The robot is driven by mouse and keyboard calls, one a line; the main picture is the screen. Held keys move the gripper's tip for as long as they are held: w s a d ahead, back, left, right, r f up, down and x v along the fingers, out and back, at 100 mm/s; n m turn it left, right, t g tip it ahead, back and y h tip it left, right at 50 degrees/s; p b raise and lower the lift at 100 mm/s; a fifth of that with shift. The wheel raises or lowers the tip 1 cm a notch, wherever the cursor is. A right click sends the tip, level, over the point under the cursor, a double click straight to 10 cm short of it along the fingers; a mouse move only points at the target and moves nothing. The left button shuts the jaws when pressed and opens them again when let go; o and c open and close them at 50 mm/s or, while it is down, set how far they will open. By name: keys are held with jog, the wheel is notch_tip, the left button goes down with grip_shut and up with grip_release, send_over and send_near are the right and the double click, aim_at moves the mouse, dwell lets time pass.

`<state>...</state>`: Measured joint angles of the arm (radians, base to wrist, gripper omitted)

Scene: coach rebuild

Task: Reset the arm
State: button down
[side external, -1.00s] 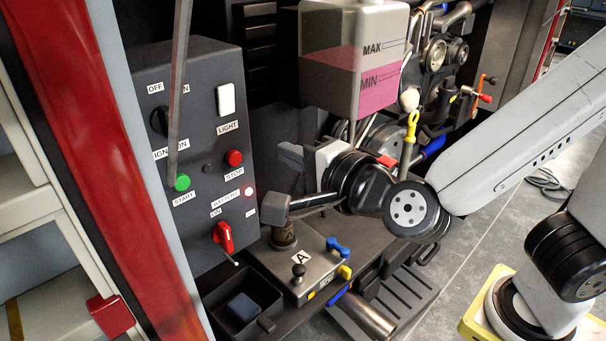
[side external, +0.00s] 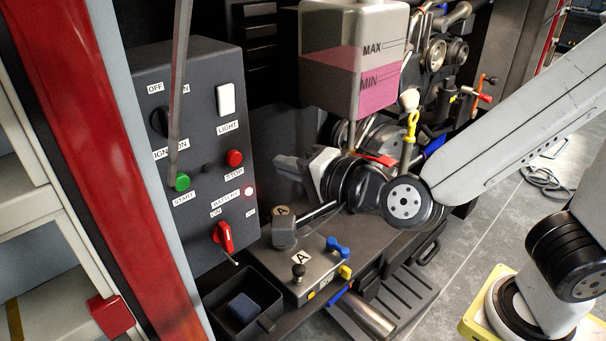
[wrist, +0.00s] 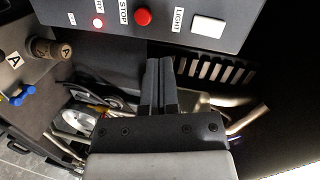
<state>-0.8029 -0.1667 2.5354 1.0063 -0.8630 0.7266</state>
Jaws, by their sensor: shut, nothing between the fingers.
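My gripper (side external: 284,164) is in the middle of the side external view, left of my dark wrist joints and below the coolant tank. It points left toward the dark recess beside the control panel. In the wrist view its two dark fingers (wrist: 158,84) lie side by side, shut and empty. The fingertips are close to the panel's lower edge in that picture, but I cannot tell the distance. Below the gripper in the side external view stands a short post (side external: 284,228) with an A on top, apart from the fingers.
The control panel (side external: 200,75) with buttons and a red switch stands left. The tank (side external: 350,55) with pink fluid hangs above my wrist. A grey box (side external: 318,278) marked A and an open black bin (side external: 270,295) with a blue block (side external: 243,307) sit below. Pipes crowd the right.

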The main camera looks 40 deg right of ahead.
jog(key=w+d+f+n+g+y, duration=0.1)
jog(key=w+d+f+n+g, duration=0.1)
jog(key=d+f+n+g, duration=0.65)
jog(key=s+d+f+n+g+h, duration=0.2)
jog(key=s+d+f+n+g, duration=0.3)
jog(key=d+f, duration=0.5)
jog(key=s+n, duration=0.1)
jog(key=s, duration=0.1)
jog(key=shift+s, duration=0.3)
